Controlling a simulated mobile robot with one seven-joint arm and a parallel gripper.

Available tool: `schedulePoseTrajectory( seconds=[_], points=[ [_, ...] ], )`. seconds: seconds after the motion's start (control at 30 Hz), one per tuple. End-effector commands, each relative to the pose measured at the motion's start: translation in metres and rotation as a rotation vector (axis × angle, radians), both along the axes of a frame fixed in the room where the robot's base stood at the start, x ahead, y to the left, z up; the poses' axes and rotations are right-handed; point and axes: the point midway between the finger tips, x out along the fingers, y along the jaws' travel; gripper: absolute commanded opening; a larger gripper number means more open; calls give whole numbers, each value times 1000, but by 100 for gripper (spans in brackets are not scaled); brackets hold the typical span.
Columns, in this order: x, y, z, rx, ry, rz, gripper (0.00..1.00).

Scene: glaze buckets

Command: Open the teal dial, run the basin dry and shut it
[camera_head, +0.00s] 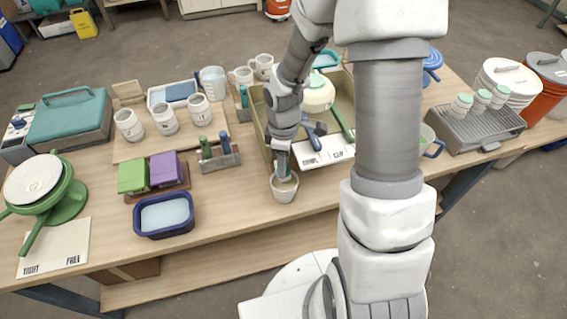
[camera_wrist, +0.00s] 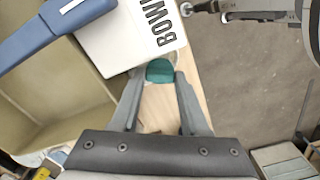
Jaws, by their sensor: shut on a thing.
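My gripper (camera_head: 284,170) points down at the front edge of the table. In the wrist view its fingertips (camera_wrist: 160,80) are shut on a small teal piece, which I take for the teal dial (camera_wrist: 160,70). A pale cup-shaped thing (camera_head: 284,192) sits directly below the fingers in the head view and hides part of the contact. A beige tub (camera_head: 258,118) stands behind, and its inside also shows in the wrist view (camera_wrist: 50,85). A dark blue basin (camera_head: 165,232) at front left holds pale liquid. I cannot tell which of these the dial serves.
A white panel (camera_head: 325,151) marked "BOWL" in the wrist view lies close by the fingers, with a blue lever (camera_wrist: 45,35) and a green handle (camera_head: 342,122) near it. Green and purple blocks (camera_head: 165,166) and several mugs (camera_head: 165,118) stand left.

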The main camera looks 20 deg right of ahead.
Motion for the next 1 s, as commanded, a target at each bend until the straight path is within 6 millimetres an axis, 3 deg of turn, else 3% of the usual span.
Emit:
schedulePoseTrajectory(
  seconds=[1.0],
  points=[
    [-1, -1, -1, -2, 3, -919, 0]
  ],
)
